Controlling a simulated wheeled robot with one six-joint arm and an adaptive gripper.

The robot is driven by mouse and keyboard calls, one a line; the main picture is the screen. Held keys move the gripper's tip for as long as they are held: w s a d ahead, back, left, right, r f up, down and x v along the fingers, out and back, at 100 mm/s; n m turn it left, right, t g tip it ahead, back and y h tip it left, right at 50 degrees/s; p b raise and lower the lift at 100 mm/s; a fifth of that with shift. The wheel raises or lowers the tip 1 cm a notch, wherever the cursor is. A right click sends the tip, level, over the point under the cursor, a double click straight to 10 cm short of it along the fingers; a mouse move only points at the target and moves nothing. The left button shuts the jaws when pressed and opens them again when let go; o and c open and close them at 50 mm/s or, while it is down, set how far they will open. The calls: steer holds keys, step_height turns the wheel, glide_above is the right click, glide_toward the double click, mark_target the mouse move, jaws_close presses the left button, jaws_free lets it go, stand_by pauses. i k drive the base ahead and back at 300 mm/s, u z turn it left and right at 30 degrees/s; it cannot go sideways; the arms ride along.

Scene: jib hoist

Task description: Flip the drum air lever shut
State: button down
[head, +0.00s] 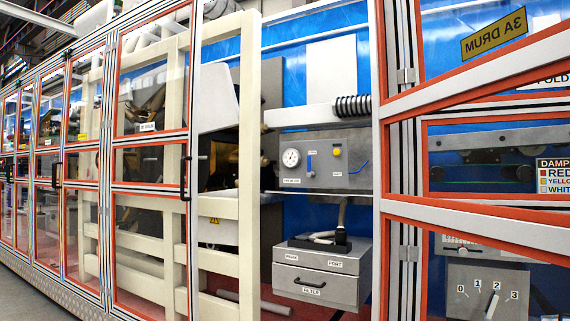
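A grey control panel (325,140) sits in the open bay between the machine's guard doors. It carries a round white gauge (291,158), a short upright blue lever (309,164), a yellow knob (337,152) and a second blue lever or handle (359,167) that slants. Small labels sit under them, too small to read, so I cannot tell for certain which blue part is the drum air lever. My gripper is not in view.
Below the panel is a grey box (315,284) with a drawer marked FILTER and a hose on top. An orange-edged door (470,210) stands at the right, near the panel. Cream bars (249,160) and closed framed doors (150,80) fill the left.

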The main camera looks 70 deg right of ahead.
mark_target(309, 173)
steer(key=z, duration=2.25)
steer(key=i, duration=1.65)
